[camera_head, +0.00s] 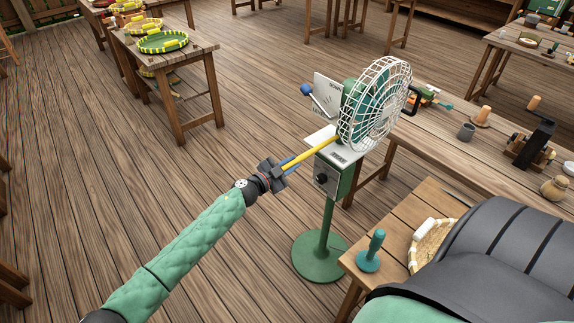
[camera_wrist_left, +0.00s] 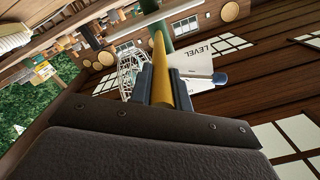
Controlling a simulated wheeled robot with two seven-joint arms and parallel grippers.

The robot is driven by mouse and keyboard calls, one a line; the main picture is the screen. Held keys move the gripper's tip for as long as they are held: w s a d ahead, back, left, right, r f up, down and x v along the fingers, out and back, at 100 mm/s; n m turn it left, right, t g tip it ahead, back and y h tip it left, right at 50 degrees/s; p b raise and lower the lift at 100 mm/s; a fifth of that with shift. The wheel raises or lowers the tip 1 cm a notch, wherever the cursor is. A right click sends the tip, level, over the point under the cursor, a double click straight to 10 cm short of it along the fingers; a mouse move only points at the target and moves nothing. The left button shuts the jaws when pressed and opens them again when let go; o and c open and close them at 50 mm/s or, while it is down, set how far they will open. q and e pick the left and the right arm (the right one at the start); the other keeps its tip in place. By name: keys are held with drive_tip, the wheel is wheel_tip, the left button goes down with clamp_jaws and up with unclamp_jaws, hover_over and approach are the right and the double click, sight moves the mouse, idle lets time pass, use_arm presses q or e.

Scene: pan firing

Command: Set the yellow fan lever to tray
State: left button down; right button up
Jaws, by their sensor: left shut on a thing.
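The fan (camera_head: 375,103) has a white wire cage and a green motor, and stands on a green post with a round base. A yellow lever (camera_head: 316,147) reaches from the fan's control box (camera_head: 336,172) down toward the left. My left gripper (camera_head: 282,166) is shut on the yellow lever near its outer end. In the left wrist view the yellow lever (camera_wrist_left: 161,75) runs between the two fingers, with the fan cage (camera_wrist_left: 133,72) beyond. A white plate marked "LEVEL" (camera_wrist_left: 192,72) is beside it. My right gripper is not in view.
A wooden table (camera_head: 440,130) with tools and cups stands right of the fan. A smaller table (camera_head: 425,200) holds a teal-handled tool (camera_head: 370,252) and a basket. A blue-knobbed lever (camera_head: 307,90) is at the fan's left.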

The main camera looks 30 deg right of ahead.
use_arm(q)
drive_tip(key=shift+s+d, duration=0.1)
drive_tip(key=shift+s, duration=0.1)
drive_tip(key=c, duration=1.8)
unclamp_jaws()
drive_tip(key=o, duration=0.4)
drive_tip(key=shift+o, duration=0.3)
drive_tip(key=shift+a+f, duration=0.1)
drive_tip(key=shift+a, duration=0.2)
drive_tip(key=s+a+b, duration=0.1)
drive_tip(key=a+b, duration=0.1)
drive_tip(key=a, duration=0.5)
drive_tip(key=shift+b, duration=0.3)
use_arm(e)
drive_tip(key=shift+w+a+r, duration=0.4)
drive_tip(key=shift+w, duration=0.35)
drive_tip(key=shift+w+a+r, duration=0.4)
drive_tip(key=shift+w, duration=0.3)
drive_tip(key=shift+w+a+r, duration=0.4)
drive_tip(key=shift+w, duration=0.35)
